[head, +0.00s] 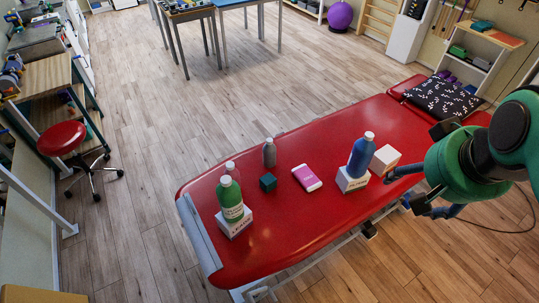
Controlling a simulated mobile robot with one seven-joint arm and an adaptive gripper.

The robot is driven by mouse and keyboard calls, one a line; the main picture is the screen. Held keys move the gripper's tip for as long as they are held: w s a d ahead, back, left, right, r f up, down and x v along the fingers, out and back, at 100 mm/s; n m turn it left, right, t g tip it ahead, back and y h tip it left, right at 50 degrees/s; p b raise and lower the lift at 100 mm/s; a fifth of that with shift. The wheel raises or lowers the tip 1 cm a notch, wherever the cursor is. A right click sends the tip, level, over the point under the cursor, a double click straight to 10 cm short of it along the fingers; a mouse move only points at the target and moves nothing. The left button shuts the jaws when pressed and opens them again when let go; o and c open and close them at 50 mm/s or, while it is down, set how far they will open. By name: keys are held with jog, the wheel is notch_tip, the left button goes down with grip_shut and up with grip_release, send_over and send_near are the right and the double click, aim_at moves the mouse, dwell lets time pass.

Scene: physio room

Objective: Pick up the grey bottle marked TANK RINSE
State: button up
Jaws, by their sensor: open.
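A small grey bottle (269,153) with a pale cap stands upright on the red treatment couch (340,128), towards its far edge. A second greyish bottle (231,169) stands farther left, partly hidden behind a green bottle. I cannot read TANK RINSE on either one. My gripper (407,193) is at the right, by the couch's near edge. Its fingers are apart and nothing is between them. It is well to the right of both greyish bottles, with the blue bottle between.
The green bottle (230,197) and blue bottle (361,156) stand on white blocks. A dark green cube (268,182), a pink-and-white pack (307,179) and a cream box (385,159) also stand or lie there. A patterned pillow (442,96) is at the right end.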

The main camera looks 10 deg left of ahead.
jog(key=w+a+f+g+p, duration=0.1)
jog(key=w+a, duration=0.5)
jog(key=w, duration=0.7)
jog(key=w+a+g, duration=0.1)
jog(key=w+a, duration=0.5)
jog(key=w, duration=0.8)
jog(key=g+p, duration=0.2)
jog(key=g, duration=0.1)
send_over(269, 146)
jog(key=w, duration=0.1)
notch_tip(269, 146, down, 38)
jog(key=shift+w+f, duration=0.15)
jog(key=shift+a+f, duration=0.2)
jog(key=shift+f, duration=0.15)
jog(key=shift+f, duration=4.3)
